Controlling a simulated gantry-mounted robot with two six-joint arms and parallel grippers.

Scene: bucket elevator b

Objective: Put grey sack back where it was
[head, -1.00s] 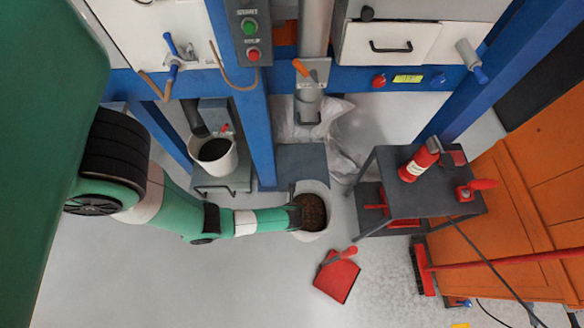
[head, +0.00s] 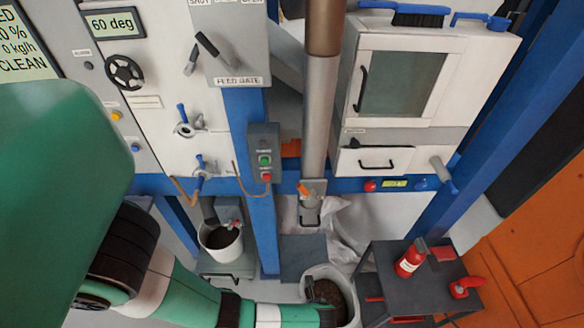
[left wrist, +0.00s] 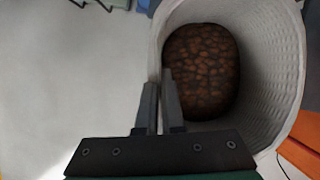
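The light grey woven sack (head: 325,270) stands open-topped at the lower middle of the head view, with brown pellets inside. Its wall also fills the right of the left wrist view (left wrist: 280,50). My left gripper (left wrist: 161,82) is at the sack's left rim, one finger outside and one inside, closed on the rim. In the head view my left arm reaches in from the lower left to the sack; its fingers are hard to make out there. The sack's base is hidden, so I cannot tell whether it touches the floor. My right gripper is not in view.
A dark platform (head: 303,256) lies under the metal spout (head: 312,205), just behind the sack. Crumpled clear plastic (head: 345,228) is beside it. A white bucket (head: 221,243) stands left, past a blue post. A dark cart (head: 400,290) with a red extinguisher (head: 410,258) stands close right.

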